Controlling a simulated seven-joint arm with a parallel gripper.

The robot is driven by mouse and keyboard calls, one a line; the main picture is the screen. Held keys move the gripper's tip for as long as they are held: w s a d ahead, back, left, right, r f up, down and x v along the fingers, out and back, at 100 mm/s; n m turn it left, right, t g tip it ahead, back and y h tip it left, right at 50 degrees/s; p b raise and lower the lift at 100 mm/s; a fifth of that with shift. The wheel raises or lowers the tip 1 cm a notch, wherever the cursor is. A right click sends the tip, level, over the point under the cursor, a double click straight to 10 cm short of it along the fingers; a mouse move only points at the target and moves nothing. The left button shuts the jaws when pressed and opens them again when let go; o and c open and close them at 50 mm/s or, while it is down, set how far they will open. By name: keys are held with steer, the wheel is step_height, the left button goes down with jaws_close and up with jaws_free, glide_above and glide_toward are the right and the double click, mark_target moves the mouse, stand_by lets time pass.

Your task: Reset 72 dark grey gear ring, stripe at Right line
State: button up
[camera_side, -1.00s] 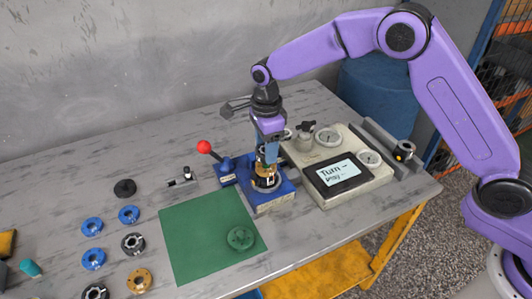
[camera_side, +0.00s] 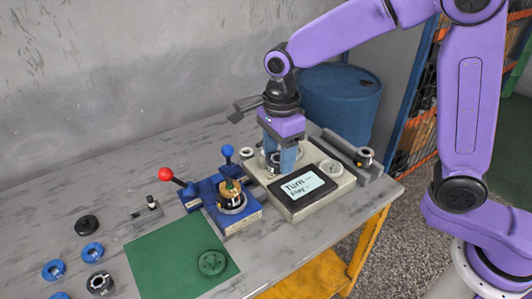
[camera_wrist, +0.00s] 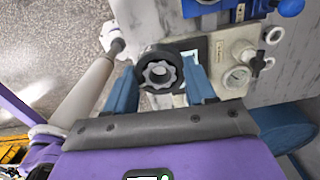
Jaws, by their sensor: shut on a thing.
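My gripper (camera_side: 281,168) is over the white panel unit (camera_side: 333,160) in the side view, pointing down. In the wrist view its two blue fingers (camera_wrist: 163,88) are closed on the dark grey gear ring (camera_wrist: 143,72), which has a toothed hole. No stripe can be made out on it. The ring is largely hidden by the fingers in the side view, and I cannot tell whether it touches the panel. The panel's screen (camera_side: 303,186) shows "Turn" and a second line too small to read. The blue fixture (camera_side: 246,218) holds a brass-coloured part (camera_side: 231,195).
Levers with a red knob (camera_side: 166,174) and a blue knob (camera_side: 228,150) rise by the fixture. A gauge (camera_side: 332,167) is on the panel. A green mat (camera_side: 160,255) carries a green disc (camera_side: 211,262). Several loose rings lie at left. A grey rail (camera_side: 345,149) stands right.

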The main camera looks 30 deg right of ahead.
steer(key=shift+s+d+r, duration=0.1)
steer(key=shift+s+r, duration=0.05)
steer(key=shift+s, duration=0.1)
steer(key=shift+r, duration=0.15)
steer(key=shift+r, duration=0.65)
steer(key=shift+w, duration=0.1)
steer(key=m, duration=0.7)
glide_above(229, 178)
step_height(229, 178, down, 7)
steer(key=shift+f, duration=1.85)
steer(key=shift+f, duration=0.8)
stand_by(0.7)
